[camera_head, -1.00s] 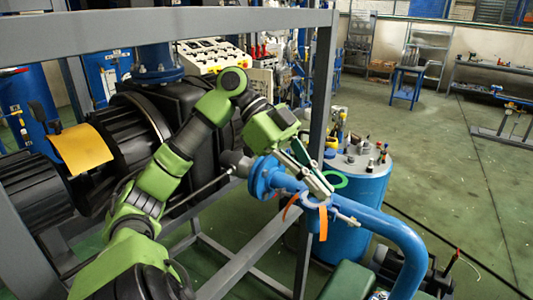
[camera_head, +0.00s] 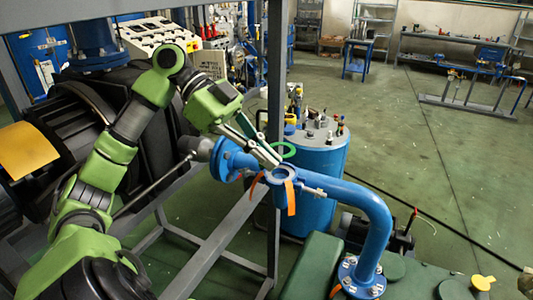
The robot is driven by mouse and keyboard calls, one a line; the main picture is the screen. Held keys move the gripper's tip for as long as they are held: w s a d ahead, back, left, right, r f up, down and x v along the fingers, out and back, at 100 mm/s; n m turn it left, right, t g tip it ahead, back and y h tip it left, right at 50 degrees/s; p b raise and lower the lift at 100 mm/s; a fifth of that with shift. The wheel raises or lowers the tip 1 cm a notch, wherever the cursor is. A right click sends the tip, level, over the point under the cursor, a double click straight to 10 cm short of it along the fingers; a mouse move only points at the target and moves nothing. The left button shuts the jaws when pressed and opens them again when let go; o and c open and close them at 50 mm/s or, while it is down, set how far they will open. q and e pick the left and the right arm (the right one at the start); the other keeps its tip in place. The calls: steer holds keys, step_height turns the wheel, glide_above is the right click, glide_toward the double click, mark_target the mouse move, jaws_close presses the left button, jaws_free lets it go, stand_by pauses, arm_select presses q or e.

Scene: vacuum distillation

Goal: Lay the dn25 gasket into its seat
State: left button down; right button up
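The dn25 gasket looks like a thin green ring (camera_head: 289,146). My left gripper (camera_head: 273,160) comes in from the upper left, with its grey fingers pointing down to the right. It appears shut on the left side of the ring, whose left part is hidden by the fingers. The ring is above and just behind the open pipe flange (camera_head: 285,173), which looks like the seat. The flange faces up on the blue pipe (camera_head: 345,190). There seems to be a small gap between ring and flange. My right gripper is out of view.
Orange strips (camera_head: 291,198) hang at the flange. A blue drum (camera_head: 322,185) with tools on top stands behind the pipe. A grey frame post (camera_head: 277,80) rises close behind the gripper. A blue flange (camera_head: 229,160) is to the left. Open floor lies right.

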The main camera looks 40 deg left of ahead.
arm_select(q)
steer(key=shift+f+b, duration=0.35)
steer(key=shift+f, duration=0.35)
steer(key=shift+f+b, duration=0.7)
steer(key=shift+f, duration=0.1)
steer(key=shift+f+b, duration=0.55)
steer(key=shift+f, duration=0.15)
steer(key=shift+f, duration=0.4)
